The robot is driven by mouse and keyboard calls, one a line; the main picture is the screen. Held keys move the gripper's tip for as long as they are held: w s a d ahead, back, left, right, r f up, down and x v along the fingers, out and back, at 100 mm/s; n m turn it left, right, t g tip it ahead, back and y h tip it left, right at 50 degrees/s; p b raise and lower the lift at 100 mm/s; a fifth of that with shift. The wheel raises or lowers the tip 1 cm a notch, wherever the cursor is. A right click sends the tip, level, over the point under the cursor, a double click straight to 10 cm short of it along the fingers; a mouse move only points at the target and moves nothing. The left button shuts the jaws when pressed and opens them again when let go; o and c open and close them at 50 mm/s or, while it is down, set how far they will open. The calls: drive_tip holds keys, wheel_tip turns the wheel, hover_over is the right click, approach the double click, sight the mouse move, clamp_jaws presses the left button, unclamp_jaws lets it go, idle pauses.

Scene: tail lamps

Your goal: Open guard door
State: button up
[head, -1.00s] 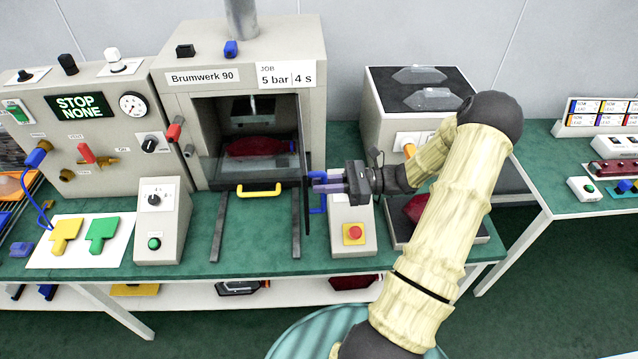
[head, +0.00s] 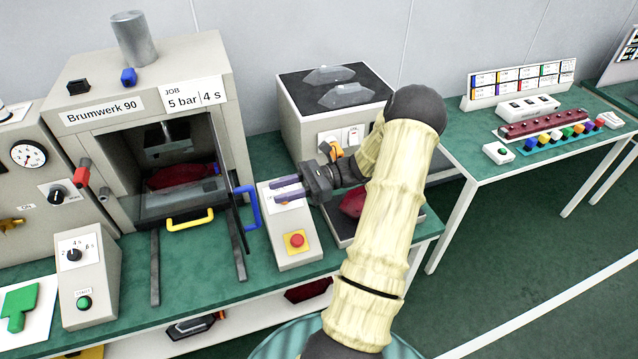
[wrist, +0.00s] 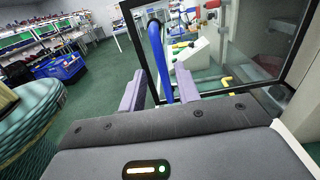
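The guard door (head: 238,230) is a clear pane in a dark frame at the right side of the press opening. It stands out from the press, nearly edge-on in the head view, and the opening is uncovered. Its blue handle (head: 256,214) also shows in the wrist view (wrist: 158,62), where the glass and frame fill the upper right. My gripper (head: 273,190) is open and empty, just right of the handle, with a small gap in the head view. In the wrist view the handle lies beyond and between the two purple fingers (wrist: 160,92).
The press (head: 150,85) holds a red part (head: 180,176) above a yellow-handled slide (head: 190,219). A box with a red button (head: 296,241) stands below my gripper. A grey-white unit (head: 335,105) is behind my arm. Open floor lies to the right.

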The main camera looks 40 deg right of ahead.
drive_tip(key=b+v, duration=0.2)
drive_tip(key=v, duration=0.8)
idle(0.3)
